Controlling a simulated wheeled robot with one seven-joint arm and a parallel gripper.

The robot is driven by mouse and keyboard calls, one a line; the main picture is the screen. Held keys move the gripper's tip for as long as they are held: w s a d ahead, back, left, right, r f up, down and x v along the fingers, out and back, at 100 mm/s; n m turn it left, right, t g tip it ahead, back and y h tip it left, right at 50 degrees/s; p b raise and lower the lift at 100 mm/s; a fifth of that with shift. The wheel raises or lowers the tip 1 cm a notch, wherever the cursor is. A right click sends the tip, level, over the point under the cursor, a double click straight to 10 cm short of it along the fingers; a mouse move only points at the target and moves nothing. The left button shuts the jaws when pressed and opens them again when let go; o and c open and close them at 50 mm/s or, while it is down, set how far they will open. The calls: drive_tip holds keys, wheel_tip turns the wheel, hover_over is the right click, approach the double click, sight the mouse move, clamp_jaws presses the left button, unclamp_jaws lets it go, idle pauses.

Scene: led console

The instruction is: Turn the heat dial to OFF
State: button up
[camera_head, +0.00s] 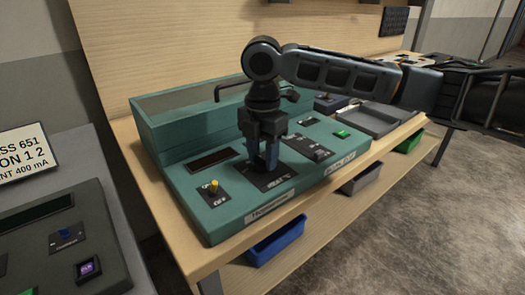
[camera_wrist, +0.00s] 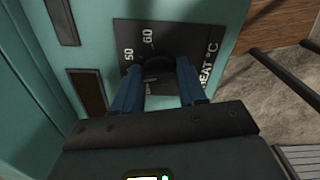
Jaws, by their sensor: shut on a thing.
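The teal console (camera_head: 225,215) stands on the wooden bench. Its black heat plate (camera_head: 282,181) lies under my gripper (camera_head: 262,164), which points straight down. In the wrist view the plate (camera_wrist: 125,30) reads 50, 60 and HEAT °C. The dark round heat dial (camera_wrist: 160,68) sits between the two blue fingers of my gripper (camera_wrist: 157,82), and they are shut on it. The fingers hide part of the dial and its scale. I cannot make out the OFF mark or where the dial points. In the head view the dial is hidden behind the fingers.
A yellow-tipped switch (camera_head: 213,186) stands left of my gripper. A black slider panel (camera_head: 308,147) and green button (camera_head: 342,134) are on its right. A dark handle (camera_head: 232,88) rises behind. A second, grey console (camera_head: 60,265) is at left. A blue bin (camera_head: 275,243) is below the bench.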

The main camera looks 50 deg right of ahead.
sight(263, 158)
drive_tip(key=n, duration=0.5)
drive_tip(key=shift+n+b, duration=0.3)
drive_tip(key=shift+b, duration=0.05)
drive_tip(key=n+b, duration=0.1)
drive_tip(key=n, duration=0.3)
drive_tip(key=shift+n, duration=0.4)
drive_tip(key=shift+b, duration=0.3)
drive_tip(key=o, duration=1.1)
drive_tip(key=shift+c, duration=0.2)
drive_tip(key=shift+r, duration=0.15)
wheel_tip(263, 158, up, 8)
drive_tip(key=shift+f, duration=0.25)
drive_tip(key=shift+s, duration=0.1)
